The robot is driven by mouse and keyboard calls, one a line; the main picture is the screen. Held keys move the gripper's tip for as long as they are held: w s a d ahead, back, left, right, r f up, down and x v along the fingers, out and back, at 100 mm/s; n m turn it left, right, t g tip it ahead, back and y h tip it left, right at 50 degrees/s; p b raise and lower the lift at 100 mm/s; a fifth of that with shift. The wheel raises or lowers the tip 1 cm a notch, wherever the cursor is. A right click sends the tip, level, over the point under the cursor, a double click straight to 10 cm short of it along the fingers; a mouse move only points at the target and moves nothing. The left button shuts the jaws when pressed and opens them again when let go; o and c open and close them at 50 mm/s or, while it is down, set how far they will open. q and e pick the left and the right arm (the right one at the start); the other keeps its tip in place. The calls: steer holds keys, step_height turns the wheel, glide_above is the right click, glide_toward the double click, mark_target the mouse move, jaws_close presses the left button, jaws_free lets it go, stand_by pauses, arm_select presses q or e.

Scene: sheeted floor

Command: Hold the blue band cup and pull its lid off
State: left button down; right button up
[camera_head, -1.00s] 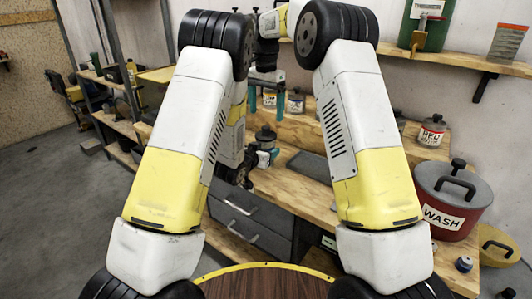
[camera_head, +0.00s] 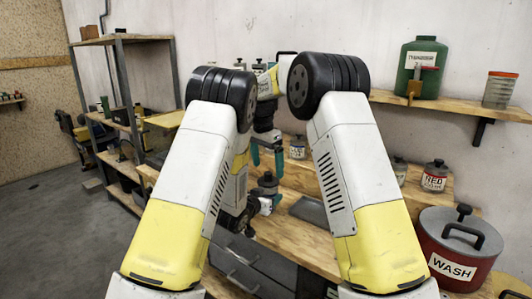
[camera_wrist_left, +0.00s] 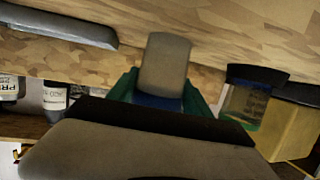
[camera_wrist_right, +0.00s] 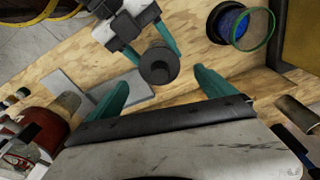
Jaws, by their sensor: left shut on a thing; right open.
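The cup (camera_head: 267,190) with its dark knobbed lid (camera_head: 267,180) stands out in front of the bench, held upright. My left gripper (camera_head: 266,203) is shut on the cup's body from the side. In the left wrist view the grey cup (camera_wrist_left: 165,65) shows between green fingers, with blue (camera_wrist_left: 158,101) at its near end. My right gripper (camera_head: 267,171) is open just above, its teal fingertips straddling the lid's top. In the right wrist view the round lid (camera_wrist_right: 158,65) lies beyond and between the spread fingers, not gripped. The lid hides most of the cup there.
The wooden bench carries a grey flat tray (camera_head: 308,209), a RED-labelled jar (camera_head: 434,177) and another labelled jar (camera_head: 297,147). A red WASH pot (camera_head: 455,255) stands at right. A shelf with a green canister (camera_head: 416,68) is above. A blue-lined container (camera_wrist_right: 240,25) shows in the right wrist view.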

mark_target(268, 173)
steer(key=shift+w+d+f, duration=0.1)
steer(key=shift+f, duration=0.95)
steer(key=shift+w+d+f, duration=0.1)
steer(key=shift+f, duration=0.95)
steer(key=shift+c, duration=0.2)
steer(key=c, duration=1.6)
steer(key=shift+r, duration=0.1)
steer(key=shift+r, duration=0.2)
steer(key=shift+r, duration=0.9)
steer(key=shift+r, duration=0.1)
steer(key=shift+r, duration=1.9)
arm_select(q)
steer(key=shift+c, duration=1.9)
jaws_free()
